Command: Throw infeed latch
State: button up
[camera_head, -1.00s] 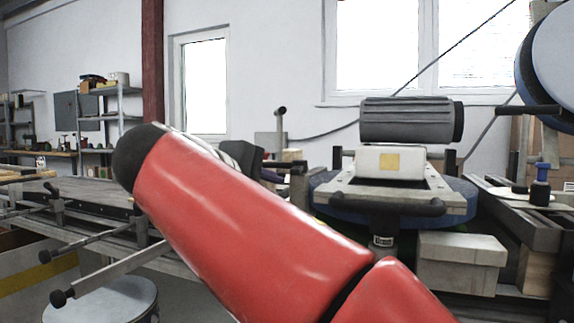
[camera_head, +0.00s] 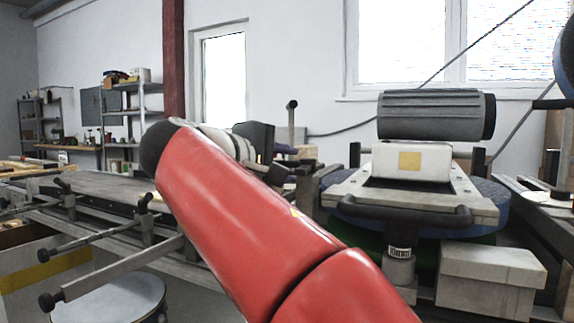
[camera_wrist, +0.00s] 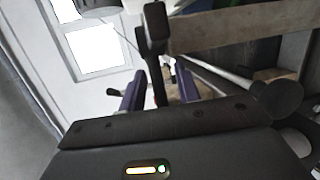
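My gripper (camera_wrist: 158,92) shows in the wrist view with two purple fingers spread apart. A dark upright bar (camera_wrist: 154,40) with a thick head stands beyond them and appears in line with the gap; I cannot tell whether it is between the fingers. In the head view my red arm hides most of the gripper; a bit of purple finger (camera_head: 284,149) shows past its end. Near it stands an upright lever with a black knob (camera_head: 292,104), beside the machine's infeed end. No label marks the infeed latch, so I cannot tell which lever it is.
The machine bed (camera_head: 475,200) carries a white block (camera_head: 412,161) under a grey ribbed roller (camera_head: 430,115). A grey lidded box (camera_head: 490,275) is below it. At left, a conveyor table (camera_head: 110,188) has rods with black knobs jutting forward, above a round stool (camera_head: 110,297).

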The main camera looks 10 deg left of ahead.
jog(key=shift+w+d+f, duration=0.1)
jog(key=shift+w+d, duration=0.05)
jog(key=shift+w, duration=0.1)
grip_shut()
